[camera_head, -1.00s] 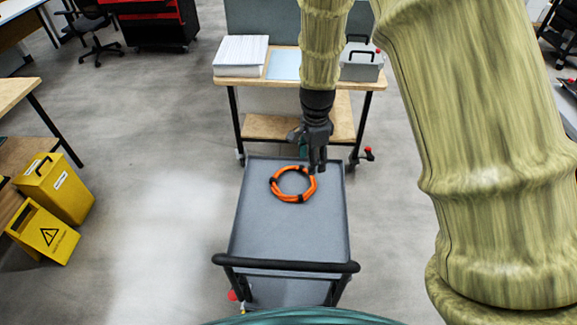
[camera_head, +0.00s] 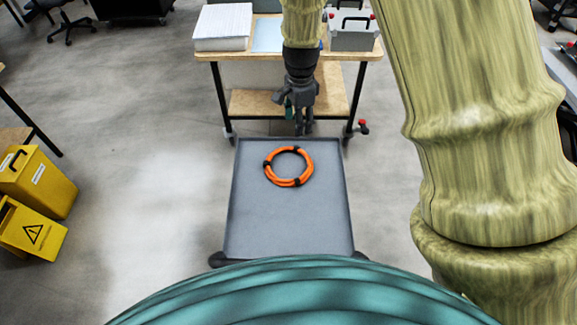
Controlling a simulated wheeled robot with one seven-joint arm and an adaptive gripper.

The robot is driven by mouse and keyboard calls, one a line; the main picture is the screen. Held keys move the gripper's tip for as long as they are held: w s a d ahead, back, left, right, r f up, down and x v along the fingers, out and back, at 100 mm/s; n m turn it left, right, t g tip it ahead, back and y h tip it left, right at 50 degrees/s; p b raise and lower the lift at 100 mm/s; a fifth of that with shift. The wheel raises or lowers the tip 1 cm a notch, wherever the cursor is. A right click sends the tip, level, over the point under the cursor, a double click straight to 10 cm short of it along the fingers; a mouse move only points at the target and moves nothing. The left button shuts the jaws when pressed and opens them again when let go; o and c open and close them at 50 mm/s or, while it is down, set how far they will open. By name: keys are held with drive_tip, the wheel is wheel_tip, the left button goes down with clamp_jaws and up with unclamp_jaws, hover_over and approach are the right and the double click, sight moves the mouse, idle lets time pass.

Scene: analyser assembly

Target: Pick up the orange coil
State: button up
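The orange coil (camera_head: 307,170) is a ring with several black bands. It lies flat toward the far end of the grey cart top (camera_head: 285,220). My gripper (camera_head: 301,128) points down near the far edge of the cart, just beyond the coil in the picture. It looks apart from the coil, with its fingers seemingly spread and nothing seen between them. Its height above the cart is hard to judge.
A wooden bench (camera_head: 215,56) stands behind the cart, bearing a paper stack (camera_head: 222,27) and a grey case (camera_head: 352,32). Yellow bins (camera_head: 38,185) stand at the left. The rest of the cart top is clear.

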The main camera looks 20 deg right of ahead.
drive_tip(key=b, duration=1.9)
approach(296, 179)
drive_tip(key=shift+f, duration=1.9)
drive_tip(key=shift+d+f, duration=0.15)
drive_tip(key=shift+f, duration=1.35)
drive_tip(key=shift+d+f, duration=0.1)
drive_tip(key=shift+f, duration=1.4)
clamp_jaws()
